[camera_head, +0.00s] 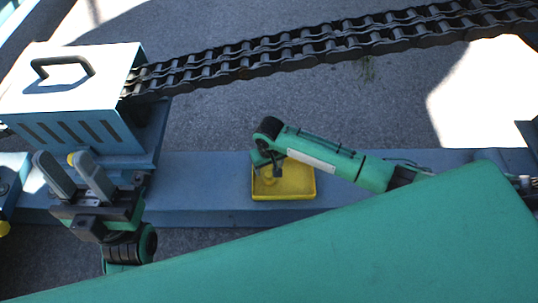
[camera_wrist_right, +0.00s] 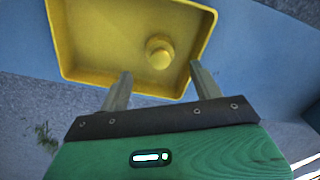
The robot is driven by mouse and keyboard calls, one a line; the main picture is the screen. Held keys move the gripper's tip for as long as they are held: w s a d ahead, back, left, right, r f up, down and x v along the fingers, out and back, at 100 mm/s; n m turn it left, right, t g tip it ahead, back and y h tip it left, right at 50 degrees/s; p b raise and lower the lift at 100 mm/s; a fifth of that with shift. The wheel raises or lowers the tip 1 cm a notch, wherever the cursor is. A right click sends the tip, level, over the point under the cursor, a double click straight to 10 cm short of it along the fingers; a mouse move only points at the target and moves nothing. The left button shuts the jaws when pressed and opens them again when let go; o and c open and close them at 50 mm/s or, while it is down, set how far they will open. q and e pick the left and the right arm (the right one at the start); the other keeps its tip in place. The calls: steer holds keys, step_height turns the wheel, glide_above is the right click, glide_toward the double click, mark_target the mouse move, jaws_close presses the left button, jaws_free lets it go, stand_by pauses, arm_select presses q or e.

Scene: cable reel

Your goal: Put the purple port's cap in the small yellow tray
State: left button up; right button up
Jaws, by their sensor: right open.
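The small yellow tray (camera_head: 308,190) lies on a blue beam in the head view, and its rim also shows in the right wrist view (camera_wrist_right: 62,60). A round yellow cap (camera_wrist_right: 159,50) rests inside the tray, towards the right wall in the wrist view. My right gripper (camera_wrist_right: 161,73) is open over the tray, its fingers apart and the cap just beyond the tips, not held. I cannot see a purple port.
A white box (camera_head: 85,75) with a black handle stands at the upper left. A heavy dark chain (camera_head: 300,47) runs from it to the upper right. A large green surface (camera_head: 350,245) covers the lower right. The blue beam (camera_head: 205,170) has clear room left of the tray.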

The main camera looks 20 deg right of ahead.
mark_target(269, 174)
steer(key=a+r+n+t+y+p, duration=0.2)
steer(key=a+r+t+y, duration=0.7)
steer(key=a+r, duration=0.7)
arm_select(q)
steer(key=w+d+f+n+g+y, duration=0.1)
steer(key=w+d+f+g+y, duration=0.1)
steer(key=w+f+g, duration=0.3)
steer(key=shift+w+d+n+y, duration=0.3)
steer(key=shift+w+d+y, duration=0.1)
steer(key=shift+w+d, duration=0.05)
arm_select(e)
steer(key=s+d+r+t, duration=0.4)
steer(key=d+r+t, duration=0.1)
steer(key=r, duration=0.5)
steer(key=s+d+r+m+t+h, duration=0.1)
steer(key=s+d+r+t, duration=0.4)
steer(key=r, duration=0.5)
steer(key=s+d+r+t, duration=0.5)
steer(key=d+r+t, duration=0.1)
steer(key=r, duration=0.4)
steer(key=shift+t, duration=0.8)
